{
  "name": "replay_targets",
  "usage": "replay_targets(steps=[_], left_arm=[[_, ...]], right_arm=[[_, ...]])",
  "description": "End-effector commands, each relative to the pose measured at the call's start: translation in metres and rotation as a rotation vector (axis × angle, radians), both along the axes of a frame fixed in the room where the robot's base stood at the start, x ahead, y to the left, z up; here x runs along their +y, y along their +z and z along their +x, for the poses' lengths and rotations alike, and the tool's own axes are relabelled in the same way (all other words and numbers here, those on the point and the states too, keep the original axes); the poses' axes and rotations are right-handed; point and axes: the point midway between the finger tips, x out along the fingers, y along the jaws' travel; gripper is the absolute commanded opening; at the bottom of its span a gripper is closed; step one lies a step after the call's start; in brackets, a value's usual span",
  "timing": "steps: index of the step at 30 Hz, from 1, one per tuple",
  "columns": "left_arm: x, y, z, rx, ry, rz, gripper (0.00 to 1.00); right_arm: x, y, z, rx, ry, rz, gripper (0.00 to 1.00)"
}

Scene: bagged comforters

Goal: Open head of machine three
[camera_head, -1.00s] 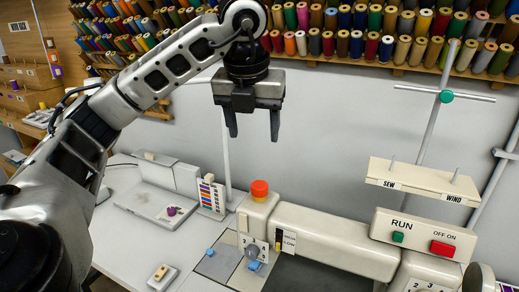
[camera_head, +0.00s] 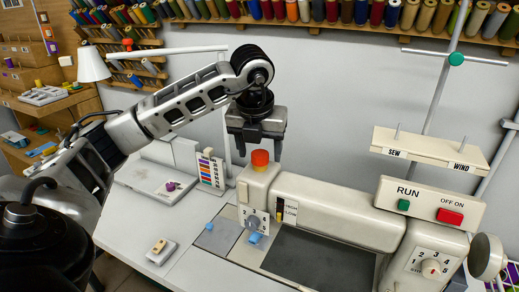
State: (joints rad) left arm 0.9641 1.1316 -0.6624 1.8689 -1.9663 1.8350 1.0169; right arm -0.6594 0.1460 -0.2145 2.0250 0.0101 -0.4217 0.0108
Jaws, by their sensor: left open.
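A cream sewing machine (camera_head: 338,213) stands on the white table. Its head at the left end carries a red and orange knob (camera_head: 260,158) on top and a numbered dial (camera_head: 252,222) on its front. My left gripper (camera_head: 258,150) points down, open, at the knob, with its fingers around or just behind it; I cannot tell whether they touch it. The machine's right end has a RUN panel with a green button (camera_head: 403,205) and a red button (camera_head: 450,216), and a stitch dial (camera_head: 431,269) below. My right gripper is not in view.
A thread stand (camera_head: 430,147) marked SEW and WIND rises behind the machine's right end. A colour card (camera_head: 210,172) stands left of the head. A small grey block (camera_head: 161,251) lies on the table at front left. Thread spools line the wall.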

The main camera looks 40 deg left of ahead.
Motion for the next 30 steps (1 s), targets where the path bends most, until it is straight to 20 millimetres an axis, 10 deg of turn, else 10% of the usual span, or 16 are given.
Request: replay_targets(steps=[9,14,30], left_arm=[[0.0,-0.002,0.001,-0.001,0.0,0.0,0.58],[0.0,-0.002,0.0,-0.001,0.0,0.0,0.13],[-0.002,0.0,0.002,0.001,0.368,-0.001,0.12]], right_arm=[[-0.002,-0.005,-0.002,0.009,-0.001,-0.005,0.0],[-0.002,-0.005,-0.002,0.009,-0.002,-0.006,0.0],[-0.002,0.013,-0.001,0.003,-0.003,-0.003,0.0]])
